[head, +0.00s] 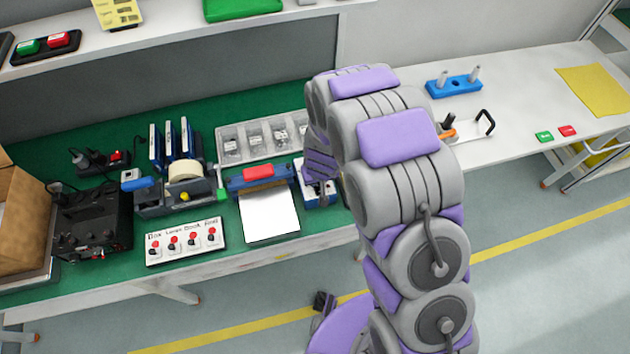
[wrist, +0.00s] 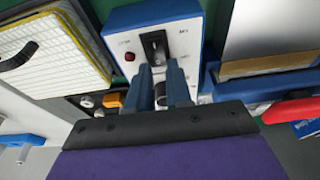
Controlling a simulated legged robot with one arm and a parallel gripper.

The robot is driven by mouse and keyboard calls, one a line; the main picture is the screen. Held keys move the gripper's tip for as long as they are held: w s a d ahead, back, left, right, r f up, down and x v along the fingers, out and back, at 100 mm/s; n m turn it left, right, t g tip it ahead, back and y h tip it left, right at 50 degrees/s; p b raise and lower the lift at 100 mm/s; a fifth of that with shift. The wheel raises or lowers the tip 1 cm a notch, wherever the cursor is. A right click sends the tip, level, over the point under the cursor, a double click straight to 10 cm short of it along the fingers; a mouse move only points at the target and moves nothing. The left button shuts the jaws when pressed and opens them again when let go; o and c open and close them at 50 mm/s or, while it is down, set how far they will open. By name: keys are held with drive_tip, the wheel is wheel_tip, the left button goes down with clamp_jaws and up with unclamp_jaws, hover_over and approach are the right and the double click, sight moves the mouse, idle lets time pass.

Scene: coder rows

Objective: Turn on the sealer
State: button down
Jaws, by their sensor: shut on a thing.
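The sealer (head: 250,180) is blue with a red handle and a white plate in front, on the green mat. Its plate (wrist: 275,30), tan strip and red handle also show in the wrist view. Right beside it is a blue and white control box (head: 318,192), partly hidden by my arm.
A panel of red-topped levers (head: 186,241), a tape dispenser (head: 183,190) and a divided tray (head: 264,138) stand near the sealer. A blue holder (head: 453,86) with pegs is on the white table at right.

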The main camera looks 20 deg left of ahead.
drive_tip(key=shift+s+d+f, duration=0.15)
drive_tip(key=c, duration=1)
unclamp_jaws()
drive_tip(key=shift+d, duration=0.2)
drive_tip(key=shift+c, duration=0.2)
drive_tip(key=shift+a, duration=0.15)
drive_tip(key=shift+a, duration=0.1)
drive_tip(key=shift+s+a+r, duration=0.1)
drive_tip(key=shift+r, duration=0.5)
drive_tip(key=p+v, duration=0.2)
drive_tip(key=v, duration=1.4)
drive_tip(key=shift+d+p, duration=0.35)
drive_tip(key=shift+d, duration=0.1)
drive_tip(key=shift+s+r, duration=0.1)
